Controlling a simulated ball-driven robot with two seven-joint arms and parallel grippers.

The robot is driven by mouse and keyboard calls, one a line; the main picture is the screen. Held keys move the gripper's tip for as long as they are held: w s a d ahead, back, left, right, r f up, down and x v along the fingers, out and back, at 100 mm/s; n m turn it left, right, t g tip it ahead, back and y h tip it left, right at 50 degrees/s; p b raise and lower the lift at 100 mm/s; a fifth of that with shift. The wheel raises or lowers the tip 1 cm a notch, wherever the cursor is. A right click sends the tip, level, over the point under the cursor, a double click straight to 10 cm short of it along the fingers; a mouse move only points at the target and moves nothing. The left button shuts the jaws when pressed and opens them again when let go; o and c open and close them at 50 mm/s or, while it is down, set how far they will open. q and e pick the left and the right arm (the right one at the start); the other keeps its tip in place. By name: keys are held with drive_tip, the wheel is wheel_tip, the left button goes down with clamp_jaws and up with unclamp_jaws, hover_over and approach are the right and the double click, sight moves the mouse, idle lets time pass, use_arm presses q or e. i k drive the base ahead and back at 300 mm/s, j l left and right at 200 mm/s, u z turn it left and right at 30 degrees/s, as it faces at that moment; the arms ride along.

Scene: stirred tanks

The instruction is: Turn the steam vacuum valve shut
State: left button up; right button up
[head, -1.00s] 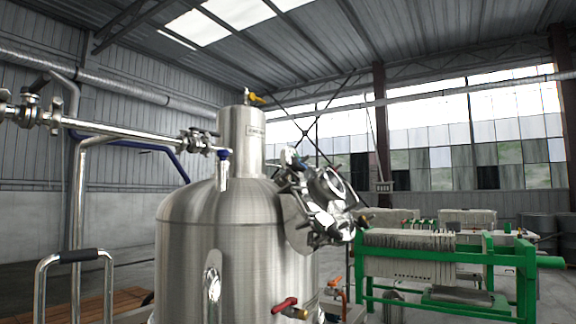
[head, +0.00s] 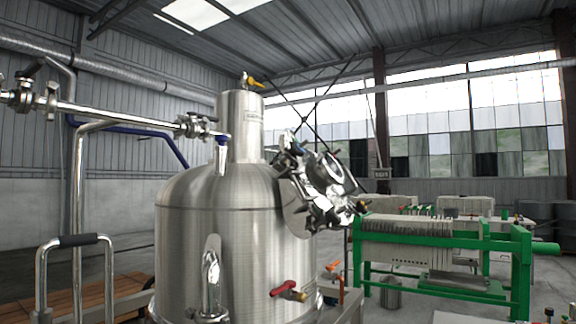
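A large steel tank (head: 212,222) fills the middle of the head view. Several valves show on and around it. One with a red handle (head: 284,288) is low on its front right. One with a yellow handle (head: 254,82) is on top of its neck (head: 239,126). A blue-handled fitting (head: 222,142) joins the pipe left of the neck. An orange handle (head: 333,266) shows low at the right. I cannot tell which of these is the steam vacuum valve. Neither of my grippers is in view.
A horizontal steel pipe (head: 120,113) with clamped valves runs in from the left. A metal handrail (head: 42,285) stands at lower left. A shiny open hatch (head: 325,188) juts from the tank's right. A green-framed filter press (head: 440,245) stands at the right.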

sight(199, 116)
drive_tip(key=i+l+u, duration=0.95)
drive_tip(key=k+l+u, duration=0.15)
